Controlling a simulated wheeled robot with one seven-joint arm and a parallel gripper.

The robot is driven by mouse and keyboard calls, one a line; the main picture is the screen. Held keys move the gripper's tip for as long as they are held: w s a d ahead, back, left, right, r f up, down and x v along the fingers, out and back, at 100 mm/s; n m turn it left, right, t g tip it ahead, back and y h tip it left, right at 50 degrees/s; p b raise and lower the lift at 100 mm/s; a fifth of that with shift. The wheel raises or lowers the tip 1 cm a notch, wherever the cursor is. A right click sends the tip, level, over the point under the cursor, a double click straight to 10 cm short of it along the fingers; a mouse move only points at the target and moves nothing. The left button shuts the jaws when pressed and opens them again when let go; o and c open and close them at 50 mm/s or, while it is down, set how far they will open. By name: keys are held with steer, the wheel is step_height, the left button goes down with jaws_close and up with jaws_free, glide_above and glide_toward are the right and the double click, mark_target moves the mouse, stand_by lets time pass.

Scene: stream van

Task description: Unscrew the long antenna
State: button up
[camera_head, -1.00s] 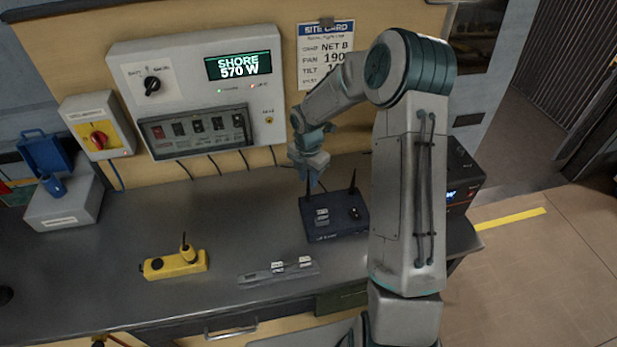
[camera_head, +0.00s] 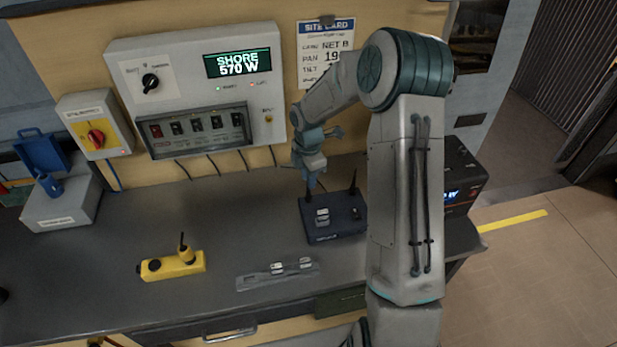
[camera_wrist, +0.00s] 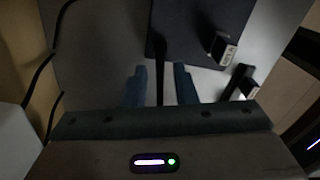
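The dark blue router box (camera_head: 318,234) stands on the bench with a thin black antenna at each back corner. The left antenna (camera_head: 307,187) rises under my gripper (camera_head: 311,182); the right antenna (camera_head: 353,182) stands free. In the wrist view the two blue fingers of my gripper (camera_wrist: 160,86) are apart, with a black antenna (camera_wrist: 160,68) showing between them. Gaps show on both sides of it, so I see no grip. Which antenna is longer is hard to tell.
A grey rail with small white pieces (camera_head: 278,275) lies in front of the router. A black power unit (camera_head: 462,180) stands at the right. The control panel (camera_head: 195,85) is on the wall behind. The bench left of the router is mostly clear.

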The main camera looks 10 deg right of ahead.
steer(key=shift+m, duration=0.6)
steer(key=shift+m+b, duration=0.9)
steer(key=shift+m, duration=1.1)
steer(key=shift+c, duration=0.4)
jaws_close()
steer(key=shift+n+p, duration=0.8)
steer(key=shift+n, duration=1.2)
